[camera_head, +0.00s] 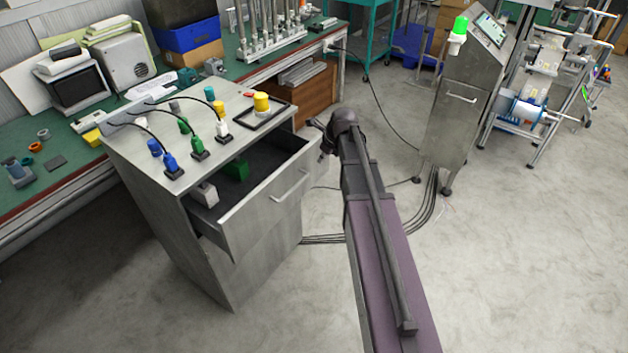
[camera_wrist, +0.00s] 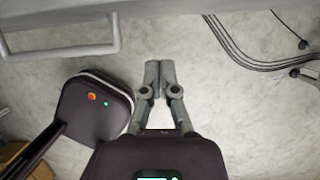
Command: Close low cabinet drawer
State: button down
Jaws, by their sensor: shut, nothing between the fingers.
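The low cabinet (camera_head: 205,265) is a grey metal box with its top drawer (camera_head: 262,212) pulled out. The drawer front has a bar handle (camera_head: 290,186). A green block (camera_head: 236,170) and a pale block (camera_head: 205,194) lie inside the drawer. In the wrist view the drawer handle (camera_wrist: 62,48) shows at the upper left, and the drawer front runs along the top edge. My gripper (camera_wrist: 159,68) is shut and empty, below and to the right of the handle, apart from it. In the head view my gripper is mostly hidden behind my arm, near the drawer's right end.
Colored connectors (camera_head: 170,160) and a yellow-capped part (camera_head: 262,102) stand on the cabinet top. A green workbench (camera_head: 60,185) with equipment lies behind and left. A steel console (camera_head: 460,110) stands to the right. Black cables (camera_head: 325,239) cross the floor. Open floor lies in front.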

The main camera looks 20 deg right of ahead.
jog(key=shift+f, duration=0.1)
dwell(0.3)
jog(key=b, duration=0.9)
send_near(308, 182)
jog(key=shift+x, duration=2.35)
jog(key=shift+d, duration=0.15)
